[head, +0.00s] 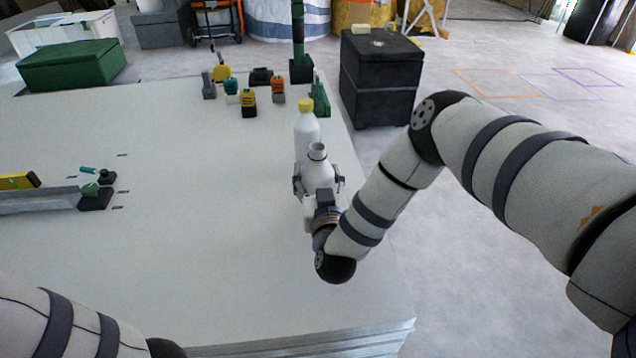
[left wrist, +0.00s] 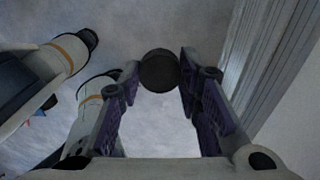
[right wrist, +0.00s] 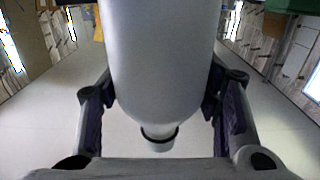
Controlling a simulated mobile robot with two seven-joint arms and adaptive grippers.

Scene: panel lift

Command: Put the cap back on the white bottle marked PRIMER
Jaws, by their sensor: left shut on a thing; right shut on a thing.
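A white bottle (head: 314,172) with an open, bare neck is in my right gripper (head: 320,184), over the right part of the white panel stack. In the right wrist view the bottle's white body (right wrist: 160,60) fills the gap between the fingers of my right gripper (right wrist: 158,95), neck toward the picture's bottom. No PRIMER lettering is readable. In the left wrist view my left gripper (left wrist: 160,78) is shut on a round dark cap (left wrist: 160,70) at its fingertips. The head view shows my left arm at the lower left, but not its gripper or the cap.
A second white bottle with a yellow cap (head: 306,108) stands just behind the held one. Several small tools (head: 248,103) stand at the panel stack's (head: 180,230) far end. A level (head: 18,181) lies at left. A black box (head: 380,78) stands beyond the stack. The stack's middle is clear.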

